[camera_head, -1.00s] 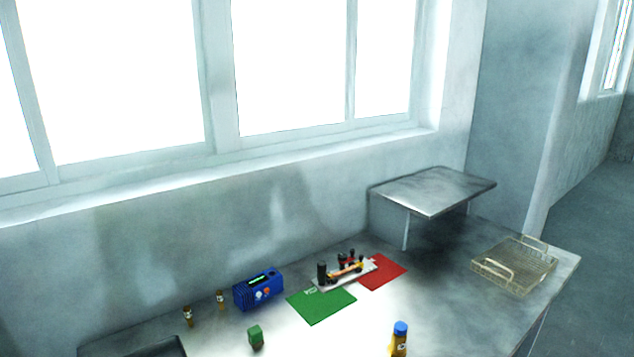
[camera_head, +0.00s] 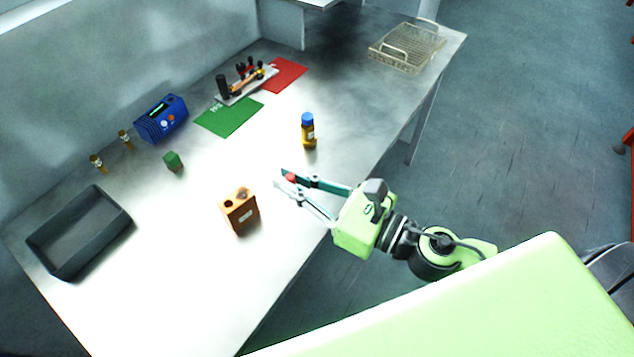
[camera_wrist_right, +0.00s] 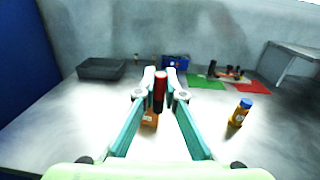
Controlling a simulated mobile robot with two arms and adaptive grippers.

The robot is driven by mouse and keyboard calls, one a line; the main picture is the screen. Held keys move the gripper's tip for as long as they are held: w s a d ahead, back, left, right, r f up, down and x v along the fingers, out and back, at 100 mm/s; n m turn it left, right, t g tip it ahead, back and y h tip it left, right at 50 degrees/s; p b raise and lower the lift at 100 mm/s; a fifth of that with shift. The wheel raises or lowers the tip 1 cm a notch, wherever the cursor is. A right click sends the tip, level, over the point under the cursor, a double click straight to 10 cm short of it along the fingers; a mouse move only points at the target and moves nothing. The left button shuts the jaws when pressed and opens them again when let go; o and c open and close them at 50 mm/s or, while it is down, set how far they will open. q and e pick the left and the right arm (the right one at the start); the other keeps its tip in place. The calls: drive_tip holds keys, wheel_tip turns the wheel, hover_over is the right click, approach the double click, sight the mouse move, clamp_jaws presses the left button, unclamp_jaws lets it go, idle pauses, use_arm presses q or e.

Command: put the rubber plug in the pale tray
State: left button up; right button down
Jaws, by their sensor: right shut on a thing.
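My right gripper (camera_head: 288,180) reaches in from the right and is shut on a small red piece (camera_head: 291,177), which I take to be the rubber plug. In the right wrist view the plug (camera_wrist_right: 159,90) is an upright red and dark cylinder between the fingertips (camera_wrist_right: 160,76). It is held above the table, beside the orange-brown block. The pale tray (camera_head: 375,55) seems to be the beige mesh basket with handles at the table's far right end, well away from the gripper. Its inside looks empty. My left gripper is not in view.
An orange-brown block (camera_head: 240,213) with holes on top stands near the gripper, and a blue-capped bottle (camera_head: 308,133) beyond it. Table between bottle and basket is clear.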

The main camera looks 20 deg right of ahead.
drive_tip(key=w+a+r+n+g+y, duration=0.2)
drive_tip(key=w+a+n+g+y, duration=0.1)
drive_tip(key=a+n+g+y, duration=0.2)
drive_tip(key=shift+w+a+r+n+g, duration=0.15)
drive_tip(key=shift+w+a+n+g, duration=0.15)
drive_tip(key=shift+a+g, duration=0.7)
wheel_tip(320, 180, up, 10)
drive_tip(key=w+a+m+t+h, duration=0.1)
drive_tip(key=a+m+t+h, duration=0.1)
drive_tip(key=m+t+h, duration=0.8)
drive_tip(key=shift+w+m+t+h, duration=0.4)
drive_tip(key=shift+m+h, duration=0.8)
drive_tip(key=shift+h, duration=1.2)
drive_tip(key=shift+f, duration=0.2)
